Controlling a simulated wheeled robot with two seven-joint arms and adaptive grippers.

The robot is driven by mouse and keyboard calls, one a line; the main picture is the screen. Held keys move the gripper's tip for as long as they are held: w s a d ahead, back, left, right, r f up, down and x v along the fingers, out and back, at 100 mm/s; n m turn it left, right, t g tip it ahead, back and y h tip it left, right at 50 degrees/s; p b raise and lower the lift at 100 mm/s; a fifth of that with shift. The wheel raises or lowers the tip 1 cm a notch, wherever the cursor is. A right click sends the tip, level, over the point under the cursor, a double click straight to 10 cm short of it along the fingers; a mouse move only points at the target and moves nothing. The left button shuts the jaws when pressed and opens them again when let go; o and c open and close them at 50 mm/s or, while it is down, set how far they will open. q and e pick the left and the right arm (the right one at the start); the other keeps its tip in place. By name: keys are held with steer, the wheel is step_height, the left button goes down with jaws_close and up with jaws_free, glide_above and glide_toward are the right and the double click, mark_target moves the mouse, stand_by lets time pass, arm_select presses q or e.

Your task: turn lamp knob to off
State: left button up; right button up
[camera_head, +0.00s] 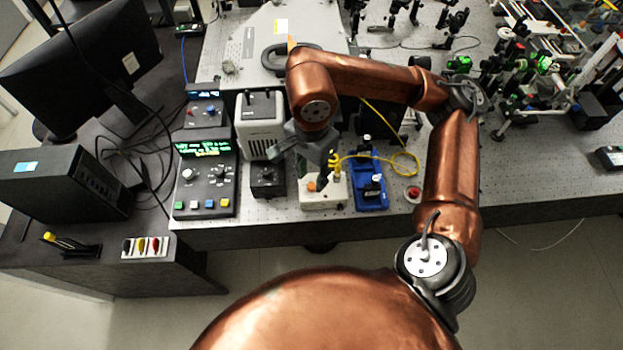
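A small black box with a round dark knob (267,174) on it stands near the front edge of the bench. It sits just in front of the light grey vented lamp housing (260,128). Which control is the lamp knob is not labelled legibly; this dark knob seems the likeliest. The finger gap is too small to make out. My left gripper is not in view.
Left of the box is a control unit (206,182) with a green display and coloured buttons. To the right are a white box (322,194) with an orange button, a blue mount (371,190) and a yellow cable (404,159). Optics crowd the far right.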

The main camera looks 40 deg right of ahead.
mark_target(312, 185)
step_height(312, 185, up, 9)
stand_by(0.3)
steer(key=shift+r, duration=0.1)
stand_by(0.4)
